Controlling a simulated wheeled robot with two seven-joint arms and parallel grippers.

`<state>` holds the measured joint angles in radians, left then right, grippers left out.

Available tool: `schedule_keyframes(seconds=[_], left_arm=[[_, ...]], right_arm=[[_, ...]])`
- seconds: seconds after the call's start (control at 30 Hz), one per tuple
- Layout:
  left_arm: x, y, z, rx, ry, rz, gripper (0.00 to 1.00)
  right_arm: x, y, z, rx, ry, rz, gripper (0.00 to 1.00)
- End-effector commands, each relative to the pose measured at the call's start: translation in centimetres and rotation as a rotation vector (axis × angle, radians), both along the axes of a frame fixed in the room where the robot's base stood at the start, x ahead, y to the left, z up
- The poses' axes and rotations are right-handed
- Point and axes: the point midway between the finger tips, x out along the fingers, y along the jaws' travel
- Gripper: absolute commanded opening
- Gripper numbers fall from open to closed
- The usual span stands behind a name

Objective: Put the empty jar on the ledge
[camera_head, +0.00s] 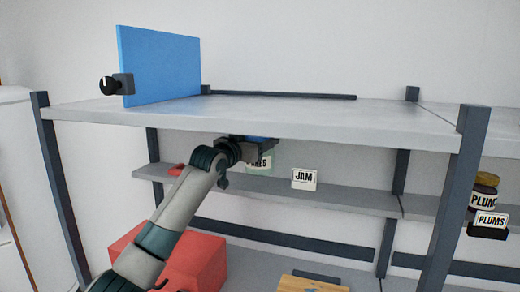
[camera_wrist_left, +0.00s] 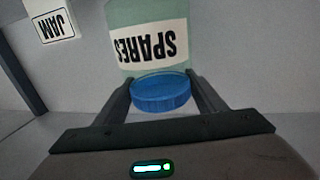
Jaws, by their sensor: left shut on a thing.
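My left gripper (camera_head: 252,146) reaches in under the top shelf board and is shut on the blue lid (camera_wrist_left: 160,94) of a pale green jar (camera_wrist_left: 148,14). The jar carries a white label reading SPARES, upside down in the left wrist view. In the head view the jar (camera_head: 259,170) shows partly below the gripper, over the middle shelf (camera_head: 345,196). I cannot tell whether its base touches that shelf, and its inside cannot be made out. The middle shelf is the likely ledge. My right gripper is not in view.
A JAM tag (camera_head: 304,179) hangs at the middle shelf, right of the jar. The top board (camera_head: 300,115) is close above my gripper and bears a blue panel (camera_head: 160,65). A plums jar (camera_head: 484,188) stands at far right. A red box (camera_head: 185,262) is below.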

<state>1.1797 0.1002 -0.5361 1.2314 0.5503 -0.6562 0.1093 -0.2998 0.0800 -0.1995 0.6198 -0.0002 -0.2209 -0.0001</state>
Motion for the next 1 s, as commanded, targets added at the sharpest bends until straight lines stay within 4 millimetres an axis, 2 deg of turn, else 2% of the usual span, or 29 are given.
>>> schedule_keyframes(seconds=[0.37, 0.63, 0.77, 1.0], left_arm=[[-0.1, 0.0, -0.1, -0.001, -0.003, -0.001, 0.12], [-0.1, -0.1, -3.0, 0.000, -0.001, -0.001, 0.12], [0.2, -0.2, -3.5, 0.000, -0.002, -0.001, 0.12], [0.3, -0.2, -3.8, 0.000, -0.004, -0.001, 0.12]], right_arm=[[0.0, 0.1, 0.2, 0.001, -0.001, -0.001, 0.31], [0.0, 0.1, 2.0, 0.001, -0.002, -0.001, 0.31], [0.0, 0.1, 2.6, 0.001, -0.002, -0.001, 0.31], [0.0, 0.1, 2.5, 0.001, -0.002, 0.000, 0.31]])
